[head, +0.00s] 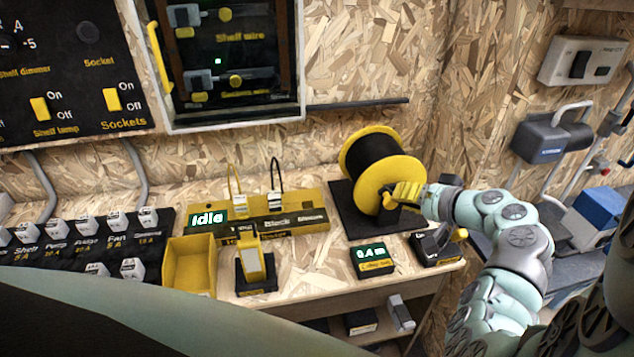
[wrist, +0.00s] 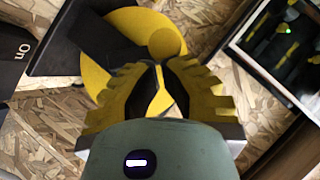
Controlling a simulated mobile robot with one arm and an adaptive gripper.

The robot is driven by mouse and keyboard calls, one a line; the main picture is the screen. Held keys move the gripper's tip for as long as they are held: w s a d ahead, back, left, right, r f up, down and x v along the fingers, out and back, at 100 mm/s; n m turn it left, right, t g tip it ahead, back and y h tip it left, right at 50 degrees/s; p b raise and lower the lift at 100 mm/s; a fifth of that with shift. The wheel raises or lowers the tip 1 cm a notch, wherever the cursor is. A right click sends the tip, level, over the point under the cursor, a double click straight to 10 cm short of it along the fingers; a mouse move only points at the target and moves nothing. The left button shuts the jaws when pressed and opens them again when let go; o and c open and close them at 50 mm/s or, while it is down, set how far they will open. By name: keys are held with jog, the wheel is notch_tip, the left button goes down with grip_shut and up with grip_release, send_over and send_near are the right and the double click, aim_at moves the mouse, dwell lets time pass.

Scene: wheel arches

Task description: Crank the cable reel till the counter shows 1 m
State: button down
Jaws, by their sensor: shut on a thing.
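The cable reel (head: 361,156), a black drum with yellow flanges, stands on a dark base on the bench; its yellow flange (wrist: 122,25) also shows in the wrist view. The small counter (head: 371,254) in front of it reads 0.4 m. My gripper (head: 400,195) is at the reel's right flange, shut on the yellow crank handle, which the fingers largely hide in the head view. In the wrist view, the yellow-padded fingers (wrist: 160,85) close around a narrow yellow part of the handle.
A yellow bin (head: 190,262) and an "Idle" display (head: 208,217) are to the left. OSB walls rise behind and right. A blue box (head: 597,207) sits far right.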

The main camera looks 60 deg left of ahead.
aim_at(391, 205)
jog(key=shift+s+a+f, duration=0.1)
jog(key=shift+s+a, duration=0.05)
jog(key=shift+s, duration=0.1)
jog(key=shift+s+a+f+n+t+h+b, duration=0.15)
jog(key=shift+s+f+n+t+h+b, duration=0.1)
jog(key=shift+s+n+t+h+b, duration=0.2)
jog(key=shift+s+a+f+n+t+h+b, duration=0.15)
jog(key=shift+s+f+n+t+h+b, duration=0.15)
jog(key=shift+n+t+b, duration=0.2)
jog(key=shift+s+a+n+t+h, duration=0.1)
jog(key=shift+s+n+t+h, duration=0.15)
jog(key=shift+n+t, duration=0.15)
jog(key=shift+f+b, duration=0.2)
jog(key=shift+b, duration=0.25)
jog(key=shift+s+a+f, duration=0.1)
jog(key=shift+s, duration=0.15)
